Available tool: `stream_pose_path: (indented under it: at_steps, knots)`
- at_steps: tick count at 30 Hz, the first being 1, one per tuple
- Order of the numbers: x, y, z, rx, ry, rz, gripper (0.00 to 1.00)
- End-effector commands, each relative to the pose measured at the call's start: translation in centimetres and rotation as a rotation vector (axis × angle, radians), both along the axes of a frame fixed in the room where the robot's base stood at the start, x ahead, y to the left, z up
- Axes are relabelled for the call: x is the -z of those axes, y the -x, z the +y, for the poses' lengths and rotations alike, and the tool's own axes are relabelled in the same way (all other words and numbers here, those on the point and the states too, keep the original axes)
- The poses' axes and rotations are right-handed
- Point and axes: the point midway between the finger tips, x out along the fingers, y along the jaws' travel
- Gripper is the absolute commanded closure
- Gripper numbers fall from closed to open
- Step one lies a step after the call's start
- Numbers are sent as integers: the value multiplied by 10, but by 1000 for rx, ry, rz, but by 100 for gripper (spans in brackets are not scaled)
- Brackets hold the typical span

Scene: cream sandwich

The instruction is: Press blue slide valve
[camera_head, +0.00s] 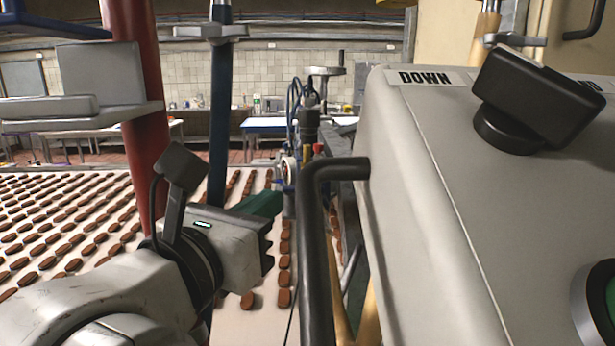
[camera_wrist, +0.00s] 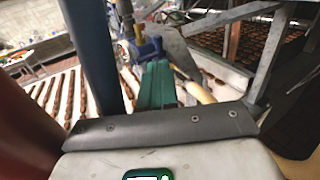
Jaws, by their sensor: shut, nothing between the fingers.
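A blue valve body (camera_wrist: 150,47) shows in the wrist view, just beyond the tips of my gripper (camera_wrist: 157,68). In the head view, a small blue part (camera_head: 284,186) sits by a round gauge, partly hidden behind the gripper and a black handle bar. My gripper (camera_head: 272,203) has green fingers that are shut with nothing between them. It points right and away, towards the blue part. I cannot tell whether the fingertips touch the valve.
A grey control box (camera_head: 440,180) marked DOWN fills the right side, with a black bent handle (camera_head: 318,240) close to my gripper. A conveyor (camera_head: 245,325) with rows of brown biscuits lies below. A red post (camera_head: 140,90) and a blue post (camera_head: 220,110) stand left.

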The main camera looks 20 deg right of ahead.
Motion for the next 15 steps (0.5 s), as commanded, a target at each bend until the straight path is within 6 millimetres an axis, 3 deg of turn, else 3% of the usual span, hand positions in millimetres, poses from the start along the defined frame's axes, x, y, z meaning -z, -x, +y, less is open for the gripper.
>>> stream_pose_path:
  at_steps: [15]
  knots:
    - [3,-1,6,-18,-42,19,100]
